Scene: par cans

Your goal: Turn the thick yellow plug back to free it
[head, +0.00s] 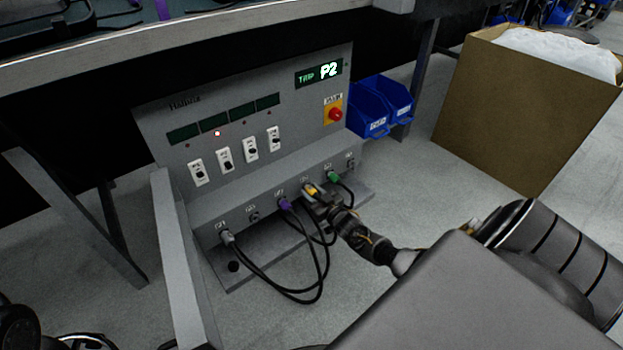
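The thick yellow plug (311,189) sits in a socket on the lower ledge of the grey panel box (240,125), between the purple and green plugs. My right gripper (314,193) is at the yellow plug, its fingers around it and hiding part of it. The view is too small to tell whether the fingers press on it. My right arm reaches in from the lower right.
A purple plug (285,204), a green plug (334,177) and a grey plug (227,237) sit in the same row, with black cables looping below. A red button (334,114) is above. Blue bins (375,108) and a cardboard box (520,110) stand right.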

